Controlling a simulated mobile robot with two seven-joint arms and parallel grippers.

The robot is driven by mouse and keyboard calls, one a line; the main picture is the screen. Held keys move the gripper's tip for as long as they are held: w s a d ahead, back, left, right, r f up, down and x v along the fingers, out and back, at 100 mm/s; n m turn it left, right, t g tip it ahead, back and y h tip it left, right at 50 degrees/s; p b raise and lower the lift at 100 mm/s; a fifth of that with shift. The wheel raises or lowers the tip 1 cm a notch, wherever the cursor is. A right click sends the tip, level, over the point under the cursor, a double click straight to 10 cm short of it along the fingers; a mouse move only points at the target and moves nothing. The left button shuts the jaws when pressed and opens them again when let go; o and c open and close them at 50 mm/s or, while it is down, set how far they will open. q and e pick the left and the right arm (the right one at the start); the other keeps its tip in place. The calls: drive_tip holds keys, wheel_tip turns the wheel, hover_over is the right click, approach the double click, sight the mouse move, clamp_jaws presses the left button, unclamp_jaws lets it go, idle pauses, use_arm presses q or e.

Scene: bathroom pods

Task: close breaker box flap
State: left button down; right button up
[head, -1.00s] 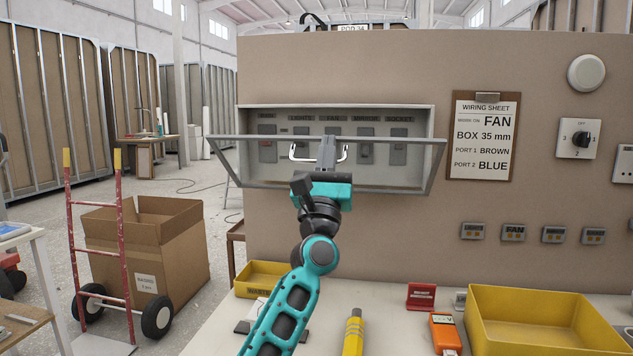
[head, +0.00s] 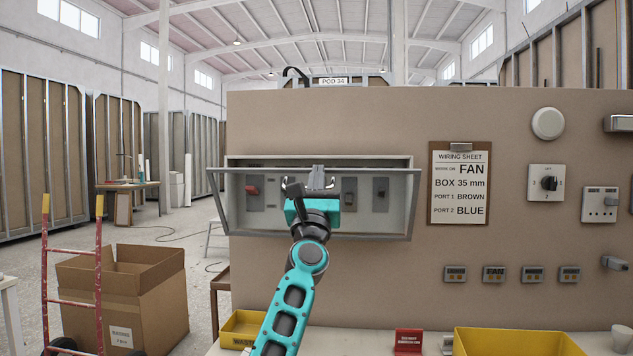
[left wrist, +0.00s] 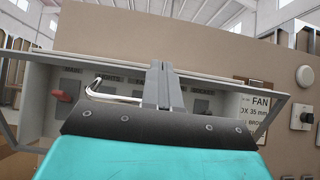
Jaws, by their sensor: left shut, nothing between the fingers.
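The breaker box (head: 320,160) is set in the brown wall panel, with a row of switches inside. Its flap (head: 250,172) is a grey frame joined along the bottom, still tilted outward; its top bar stands a little below the box's top rim. The left wrist view shows the fingers (left wrist: 163,88) across the bar (left wrist: 215,84), just right of the handle (left wrist: 108,94). Exact contact is unclear. My right gripper is not in view.
A wiring sheet (head: 459,184) hangs right of the box, with a rotary switch (head: 548,184) further right. The wall between box and bench is clear.

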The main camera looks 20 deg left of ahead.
use_arm(q)
drive_tip(key=shift+x, duration=0.75)
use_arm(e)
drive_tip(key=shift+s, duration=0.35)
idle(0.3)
use_arm(q)
drive_tip(key=shift+p+x, duration=0.4)
drive_tip(key=shift+x, duration=0.8)
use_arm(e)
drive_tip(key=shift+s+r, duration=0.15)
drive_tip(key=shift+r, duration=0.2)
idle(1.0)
use_arm(q)
drive_tip(key=shift+w+f, duration=0.1)
drive_tip(key=shift+f, duration=0.1)
idle(0.5)
